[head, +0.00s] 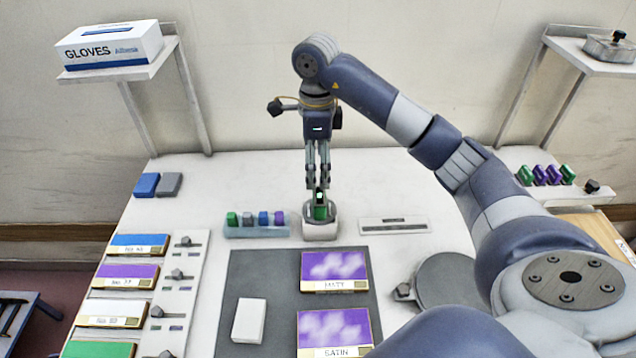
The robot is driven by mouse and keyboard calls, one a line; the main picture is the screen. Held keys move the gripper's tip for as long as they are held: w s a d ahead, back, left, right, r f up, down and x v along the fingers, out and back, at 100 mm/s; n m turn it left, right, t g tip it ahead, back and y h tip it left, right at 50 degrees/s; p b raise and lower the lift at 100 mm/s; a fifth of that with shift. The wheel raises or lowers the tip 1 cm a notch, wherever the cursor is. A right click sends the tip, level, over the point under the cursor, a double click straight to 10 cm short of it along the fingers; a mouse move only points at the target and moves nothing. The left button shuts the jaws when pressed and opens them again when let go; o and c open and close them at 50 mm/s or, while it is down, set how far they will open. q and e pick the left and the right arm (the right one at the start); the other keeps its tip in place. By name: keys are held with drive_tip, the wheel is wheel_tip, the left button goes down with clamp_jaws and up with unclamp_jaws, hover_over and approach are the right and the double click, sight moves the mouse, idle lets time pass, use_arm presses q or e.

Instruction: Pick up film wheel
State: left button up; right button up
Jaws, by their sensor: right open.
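My right gripper (321,187) points straight down over a small white stand (320,231) with a grey round top. A small green piece (320,212) sits in that top, directly below and close to the fingertips; it may be the film wheel, but its shape is too small to be sure. The fingers look open, one at each side above the green piece. I cannot tell whether they touch it. My left gripper is not in view.
A rack (257,231) of small coloured pieces stands left of the stand, and a flat white scale (395,225) lies right of it. Purple panels (335,270) and a white block (249,320) lie on a dark mat (255,275). A round grey disc (455,280) is at right.

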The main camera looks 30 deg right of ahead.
sight(320, 195)
wheel_tip(320, 195, down, 2)
drive_tip(key=shift+s+a+f, duration=0.15)
drive_tip(key=shift+f, duration=0.05)
drive_tip(key=shift+s+f+p, duration=0.1)
drive_tip(key=shift+f+p, duration=0.25)
drive_tip(key=shift+f, duration=0.9)
drive_tip(key=shift+f+p, duration=0.75)
drive_tip(key=shift+f, duration=0.15)
drive_tip(key=f, duration=0.1)
drive_tip(key=f+p, duration=0.1)
drive_tip(key=f, duration=0.1)
drive_tip(key=shift+s+d, duration=0.2)
drive_tip(key=shift+f, duration=0.25)
drive_tip(key=shift+w+f, duration=0.1)
drive_tip(key=shift+f, duration=0.05)
drive_tip(key=c, duration=1)
drive_tip(key=shift+c, duration=1.2)
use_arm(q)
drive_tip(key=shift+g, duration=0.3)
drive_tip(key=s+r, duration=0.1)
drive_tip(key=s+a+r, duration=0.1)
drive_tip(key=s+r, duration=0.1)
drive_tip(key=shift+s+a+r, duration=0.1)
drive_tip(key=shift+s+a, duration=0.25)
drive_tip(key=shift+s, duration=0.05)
